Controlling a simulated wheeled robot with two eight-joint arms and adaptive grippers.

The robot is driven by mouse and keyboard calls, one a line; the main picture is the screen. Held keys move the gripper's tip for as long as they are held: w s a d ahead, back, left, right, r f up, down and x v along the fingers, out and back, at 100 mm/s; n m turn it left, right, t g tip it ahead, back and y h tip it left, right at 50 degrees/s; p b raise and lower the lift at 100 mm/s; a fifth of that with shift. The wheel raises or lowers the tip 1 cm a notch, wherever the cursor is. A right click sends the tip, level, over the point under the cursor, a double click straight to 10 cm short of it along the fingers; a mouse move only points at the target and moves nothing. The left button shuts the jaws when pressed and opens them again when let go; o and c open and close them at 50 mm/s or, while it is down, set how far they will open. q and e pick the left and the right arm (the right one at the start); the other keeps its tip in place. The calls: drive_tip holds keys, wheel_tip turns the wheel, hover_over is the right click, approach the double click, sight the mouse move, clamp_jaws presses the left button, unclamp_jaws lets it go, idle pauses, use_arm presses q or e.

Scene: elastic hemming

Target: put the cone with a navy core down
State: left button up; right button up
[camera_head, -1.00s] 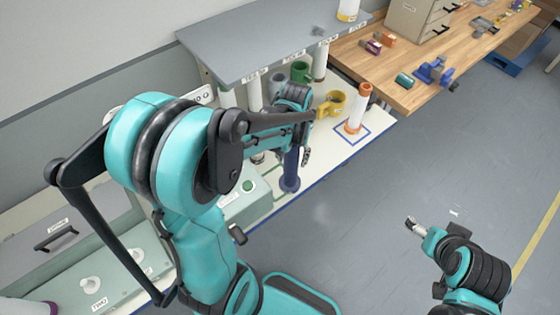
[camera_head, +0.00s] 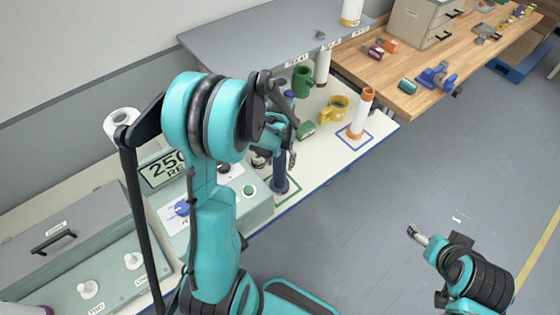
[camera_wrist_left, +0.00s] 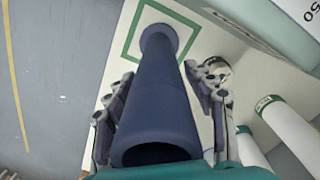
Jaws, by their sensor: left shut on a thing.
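The cone with a navy core (camera_head: 281,183) is in my left gripper (camera_head: 284,152), above the front edge of the white table. In the left wrist view, the navy cone (camera_wrist_left: 158,95) points away from me, its open end near and its flanged end within the green square outline (camera_wrist_left: 128,48). The fingers of my left gripper (camera_wrist_left: 165,115) lie on both sides of it. I cannot tell whether the flange touches the table. My right gripper (camera_head: 416,234) is over the floor, apart from the table; its jaws are too small to read.
A white cone with orange ends (camera_head: 362,112) stands in a blue square. A machine with a green button (camera_head: 249,190) stands close left. White cones (camera_wrist_left: 288,128) are right in the wrist view.

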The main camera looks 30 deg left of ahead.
use_arm(q)
drive_tip(key=shift+f, duration=0.1)
drive_tip(key=o, duration=1.3)
drive_tip(key=shift+r, duration=0.35)
wheel_tip(320, 180, up, 12)
drive_tip(key=shift+f+p, duration=0.25)
drive_tip(key=shift+p, duration=0.7)
drive_tip(key=s+d+r+m+t, duration=0.3)
drive_tip(key=s+d+r+t, duration=0.4)
drive_tip(key=s+d, duration=0.4)
drive_tip(key=shift+s, duration=0.2)
